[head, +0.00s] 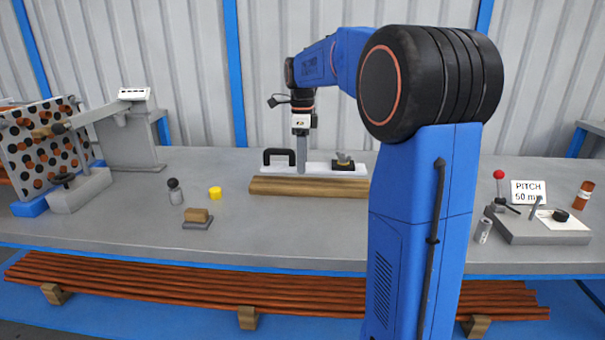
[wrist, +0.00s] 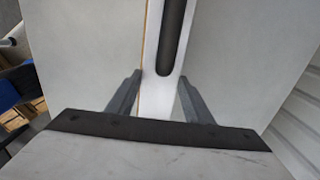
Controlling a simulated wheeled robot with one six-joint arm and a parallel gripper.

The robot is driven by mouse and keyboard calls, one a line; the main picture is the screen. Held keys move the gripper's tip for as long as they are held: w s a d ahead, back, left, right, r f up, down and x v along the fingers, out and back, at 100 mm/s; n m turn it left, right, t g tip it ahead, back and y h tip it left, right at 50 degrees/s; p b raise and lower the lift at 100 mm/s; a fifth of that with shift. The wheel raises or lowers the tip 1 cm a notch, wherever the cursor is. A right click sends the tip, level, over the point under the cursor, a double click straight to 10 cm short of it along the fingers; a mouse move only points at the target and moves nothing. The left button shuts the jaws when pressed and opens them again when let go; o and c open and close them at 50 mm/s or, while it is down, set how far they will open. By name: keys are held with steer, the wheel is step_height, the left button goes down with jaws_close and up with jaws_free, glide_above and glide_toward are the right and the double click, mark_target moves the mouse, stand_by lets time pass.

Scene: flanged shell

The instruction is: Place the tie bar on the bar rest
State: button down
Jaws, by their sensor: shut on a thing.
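A long white bar, which I take to be the tie bar (head: 321,169), has a black loop handle on its left part and a small dark knob on its right part. My gripper (head: 301,168) points straight down and is shut on the white bar between the handle and the knob. In the wrist view, the bar (wrist: 152,78) runs between the two grey fingers of my gripper (wrist: 160,80). A long brown wooden block, likely the bar rest (head: 308,187), lies right in front of the bar. I cannot tell whether the bar touches the block or the bench.
A small wood block on a grey plate (head: 197,218), a yellow cap (head: 215,193) and a small grey cylinder (head: 175,192) stand left. A perforated plate (head: 42,145) is at far left. A grey fixture (head: 540,227) is right. The front middle of the bench (head: 290,230) is clear.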

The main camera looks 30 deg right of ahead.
steer(key=shift+f, duration=2.2)
steer(key=c, duration=0.9)
jaws_free()
steer(key=shift+f, duration=0.1)
step_height(320, 180, up, 12)
